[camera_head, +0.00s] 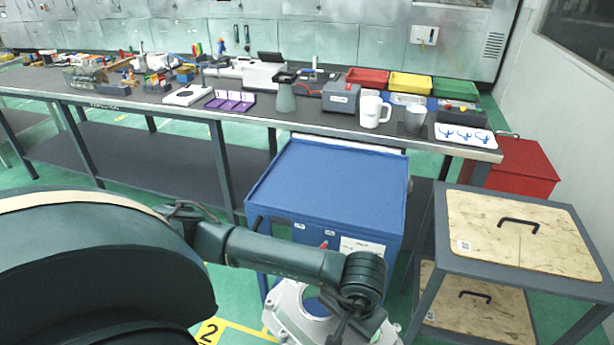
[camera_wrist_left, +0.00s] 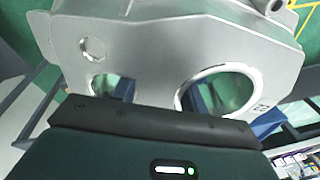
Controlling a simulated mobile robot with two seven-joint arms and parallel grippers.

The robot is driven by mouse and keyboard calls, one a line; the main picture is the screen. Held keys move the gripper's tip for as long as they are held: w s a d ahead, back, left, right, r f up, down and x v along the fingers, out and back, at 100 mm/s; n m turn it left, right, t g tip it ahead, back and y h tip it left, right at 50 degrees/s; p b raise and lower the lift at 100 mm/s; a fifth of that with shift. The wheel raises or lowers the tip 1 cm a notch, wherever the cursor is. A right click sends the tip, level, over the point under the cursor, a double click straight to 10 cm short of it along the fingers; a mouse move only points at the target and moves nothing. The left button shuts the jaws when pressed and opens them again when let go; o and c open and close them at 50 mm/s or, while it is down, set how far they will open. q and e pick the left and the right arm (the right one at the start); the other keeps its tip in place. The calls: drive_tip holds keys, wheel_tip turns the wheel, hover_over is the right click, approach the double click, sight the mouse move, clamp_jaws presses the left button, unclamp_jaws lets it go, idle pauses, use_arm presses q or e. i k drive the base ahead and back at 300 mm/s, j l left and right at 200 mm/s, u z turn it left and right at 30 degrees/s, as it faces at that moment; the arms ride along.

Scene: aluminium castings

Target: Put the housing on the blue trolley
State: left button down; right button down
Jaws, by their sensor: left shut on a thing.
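The housing (camera_head: 286,318) is a silver-grey aluminium casting with round openings. It is at the bottom of the head view, in front of the blue trolley, partly hidden by my left arm and cut off by the frame edge. In the left wrist view the housing (camera_wrist_left: 150,45) fills the upper part, with one large and one smaller opening. My left gripper (camera_wrist_left: 160,112) is shut on the housing along its near edge. The blue trolley (camera_head: 330,185) has a flat, empty top with a slight rim. My right gripper is not in view.
A long dark workbench (camera_head: 240,112) with tools, bins and mugs stands behind the trolley. A grey rack with wooden boards (camera_head: 515,235) stands close to the trolley's right. A red cabinet (camera_head: 522,168) is behind that rack. Green floor shows at the left of the trolley.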

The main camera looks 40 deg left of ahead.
sight(335, 179)
drive_tip(key=j+u, duration=0.25)
drive_tip(key=j, duration=1.1)
drive_tip(key=i+u, duration=0.05)
